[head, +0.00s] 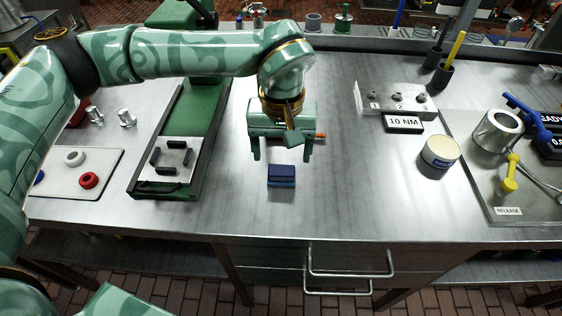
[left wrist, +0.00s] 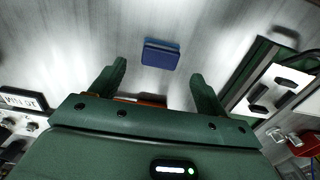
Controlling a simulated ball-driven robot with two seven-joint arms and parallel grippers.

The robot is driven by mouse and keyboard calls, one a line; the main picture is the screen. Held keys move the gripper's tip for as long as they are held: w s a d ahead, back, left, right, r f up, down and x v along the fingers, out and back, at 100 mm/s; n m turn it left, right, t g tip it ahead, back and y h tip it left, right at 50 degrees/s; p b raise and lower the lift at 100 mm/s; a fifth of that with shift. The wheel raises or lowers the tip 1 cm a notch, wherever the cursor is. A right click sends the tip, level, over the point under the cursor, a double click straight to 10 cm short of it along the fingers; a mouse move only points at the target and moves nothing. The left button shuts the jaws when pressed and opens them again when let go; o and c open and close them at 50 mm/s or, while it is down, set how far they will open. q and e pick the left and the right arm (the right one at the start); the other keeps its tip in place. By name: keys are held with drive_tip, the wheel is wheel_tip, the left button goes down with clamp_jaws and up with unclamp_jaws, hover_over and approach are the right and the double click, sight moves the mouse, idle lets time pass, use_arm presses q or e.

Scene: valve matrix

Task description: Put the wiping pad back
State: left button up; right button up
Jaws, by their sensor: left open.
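The wiping pad, a small dark blue block (head: 282,175), lies on the bare metal bench near its front edge. It also shows in the left wrist view (left wrist: 160,54), ahead of the fingers. My left gripper (head: 281,155) is open and empty, and hangs over the bench just behind the pad. In the left wrist view its two green fingers (left wrist: 157,82) stand wide apart, with the pad beyond the gap and not touched. A red-orange item (head: 320,136) shows partly behind the gripper. My right gripper is not in view.
A green fixture (head: 196,122) with a metal plate stands left of the pad. A white board (head: 110,160) with knobs lies further left. At right are a 10 NM sign (head: 402,123), a round tin (head: 440,153) and a valve panel (head: 480,190). The bench around the pad is clear.

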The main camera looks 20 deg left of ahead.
sight(282, 170)
use_arm(q)
wheel_tip(282, 170, up, 6)
drive_tip(key=shift+f+p, duration=0.1)
drive_tip(key=shift+p, duration=0.4)
